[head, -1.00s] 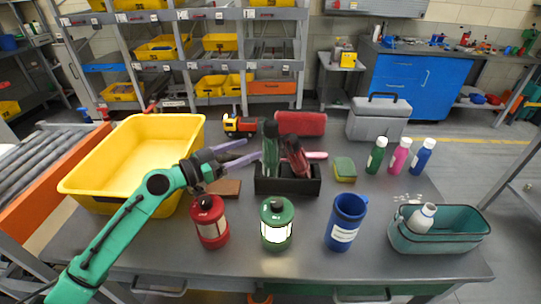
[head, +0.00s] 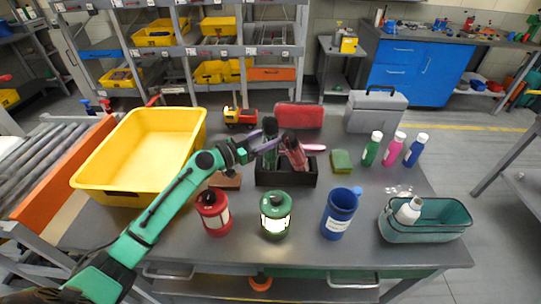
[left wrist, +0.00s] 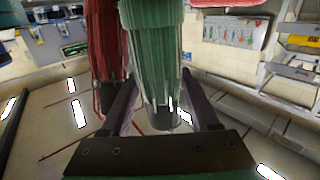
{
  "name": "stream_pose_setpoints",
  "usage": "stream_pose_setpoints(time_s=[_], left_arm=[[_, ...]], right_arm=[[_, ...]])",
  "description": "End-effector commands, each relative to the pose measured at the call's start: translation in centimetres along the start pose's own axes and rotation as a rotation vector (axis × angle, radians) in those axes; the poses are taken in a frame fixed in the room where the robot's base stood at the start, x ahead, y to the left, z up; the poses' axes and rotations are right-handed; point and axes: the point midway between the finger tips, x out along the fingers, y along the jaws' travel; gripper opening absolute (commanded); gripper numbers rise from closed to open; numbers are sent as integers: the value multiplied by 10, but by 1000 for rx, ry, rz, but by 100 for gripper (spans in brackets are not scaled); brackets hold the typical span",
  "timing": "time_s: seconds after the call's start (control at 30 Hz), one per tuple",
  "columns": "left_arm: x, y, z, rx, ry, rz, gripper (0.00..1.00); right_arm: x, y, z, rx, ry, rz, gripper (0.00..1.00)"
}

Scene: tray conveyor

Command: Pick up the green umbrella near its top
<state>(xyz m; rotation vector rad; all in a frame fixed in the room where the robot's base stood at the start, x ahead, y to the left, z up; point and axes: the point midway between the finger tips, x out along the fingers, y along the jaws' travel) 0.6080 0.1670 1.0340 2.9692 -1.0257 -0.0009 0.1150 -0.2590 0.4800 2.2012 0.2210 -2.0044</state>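The green umbrella (head: 270,158) stands upright in the black holder (head: 286,179), its dark top end upward. The red umbrella (head: 294,154) leans beside it on the right. My left gripper (head: 275,135) is at the green umbrella's upper part, one purple finger on each side. In the left wrist view, which looks upside down, the green umbrella (left wrist: 155,50) lies between the open fingers (left wrist: 159,80), with some gap showing near its dark end. The red umbrella (left wrist: 106,45) is close by the left finger there. My right gripper is not in view.
A yellow bin (head: 142,150) stands left of the holder. A red canister (head: 213,211), a green canister (head: 276,213) and a blue mug (head: 340,212) stand in front. A sponge (head: 342,161), small bottles and a teal basket (head: 425,222) are to the right.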

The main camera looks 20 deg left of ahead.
Motion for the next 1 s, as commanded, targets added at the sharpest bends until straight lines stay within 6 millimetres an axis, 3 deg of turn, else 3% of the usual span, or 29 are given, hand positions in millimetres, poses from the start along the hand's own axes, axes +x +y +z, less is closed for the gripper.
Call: stream_pose_setpoints(time_s=[0.27, 0.47, 0.67, 0.9, 1.0], left_arm=[[0, 0, -3, 2, 3, -1, 0], [0, 0, -24, 6, 3, 0, 0], [0, 0, -74, 9, 7, 0, 0], [0, 0, -155, 12, 9, -1, 0], [-1, 0, -180, 8, 7, -2, 0]], right_arm=[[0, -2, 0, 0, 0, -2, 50], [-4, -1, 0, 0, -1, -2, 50], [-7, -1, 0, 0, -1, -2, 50], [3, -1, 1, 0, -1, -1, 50], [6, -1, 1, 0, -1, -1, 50]])
